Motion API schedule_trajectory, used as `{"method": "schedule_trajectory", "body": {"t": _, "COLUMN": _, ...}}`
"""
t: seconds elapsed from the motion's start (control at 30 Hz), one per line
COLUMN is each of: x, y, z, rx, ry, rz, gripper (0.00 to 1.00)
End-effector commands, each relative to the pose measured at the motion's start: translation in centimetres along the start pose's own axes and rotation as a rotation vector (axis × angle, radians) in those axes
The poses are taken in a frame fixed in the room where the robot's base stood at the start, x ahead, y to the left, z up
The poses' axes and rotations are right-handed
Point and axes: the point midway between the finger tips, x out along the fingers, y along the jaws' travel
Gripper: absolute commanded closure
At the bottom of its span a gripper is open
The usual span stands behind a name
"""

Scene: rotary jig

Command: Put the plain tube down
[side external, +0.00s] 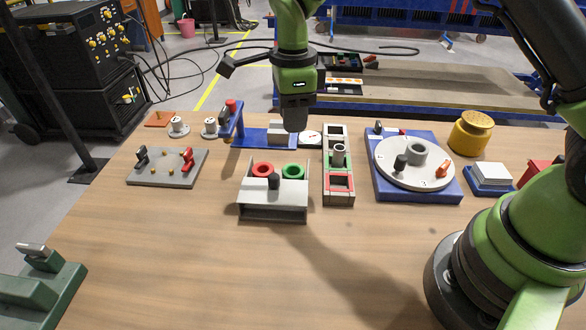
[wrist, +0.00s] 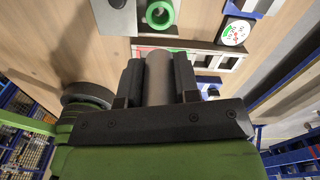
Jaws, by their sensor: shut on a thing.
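The tube's far end covers part of the rack. In the side view I cannot clearly tell the held tube from the fingers. A second grey tube (side external: 338,154) stands upright in the middle, green-edged part of the pale rack (side external: 327,185); the front part is red-edged.
The grey stand (side external: 262,195) carries a red ring (side external: 263,170) and a green ring (side external: 293,171). A blue base with a white turntable (side external: 405,175) stands right of the rack. A grey clamp plate (side external: 168,170) is at left.

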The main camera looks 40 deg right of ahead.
Motion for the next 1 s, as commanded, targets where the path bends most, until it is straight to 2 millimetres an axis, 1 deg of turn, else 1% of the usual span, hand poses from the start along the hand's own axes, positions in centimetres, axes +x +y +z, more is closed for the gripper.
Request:
{"method": "schedule_trajectory", "body": {"t": 0.17, "x": 0.3, "y": 0.0, "z": 0.0, "rx": -0.002, "ry": 0.001, "rz": 0.001, "gripper": 0.98}}
{"method": "schedule_trajectory", "body": {"t": 0.4, "x": 4.1, "y": 0.1, "z": -0.1, "rx": -0.003, "ry": 0.002, "rz": 0.004, "gripper": 0.98}}
{"method": "schedule_trajectory", "body": {"t": 0.57, "x": 5.7, "y": 0.1, "z": -0.1, "rx": -0.004, "ry": 0.001, "rz": 0.003, "gripper": 0.98}}
{"method": "schedule_trajectory", "body": {"t": 0.7, "x": 8.1, "y": 0.1, "z": -0.1, "rx": -0.004, "ry": 0.001, "rz": 0.004, "gripper": 0.98}}
{"method": "schedule_trajectory", "body": {"t": 0.8, "x": 9.2, "y": 0.0, "z": 0.0, "rx": -0.005, "ry": -0.001, "rz": 0.002, "gripper": 0.98}}
{"method": "schedule_trajectory", "body": {"t": 0.9, "x": 9.7, "y": 0.0, "z": 0.0, "rx": -0.004, "ry": -0.002, "rz": 0.001, "gripper": 0.98}}
{"method": "schedule_trajectory", "body": {"t": 1.0, "x": 9.6, "y": 0.0, "z": 0.0, "rx": -0.004, "ry": -0.003, "rz": 0.000, "gripper": 0.98}}
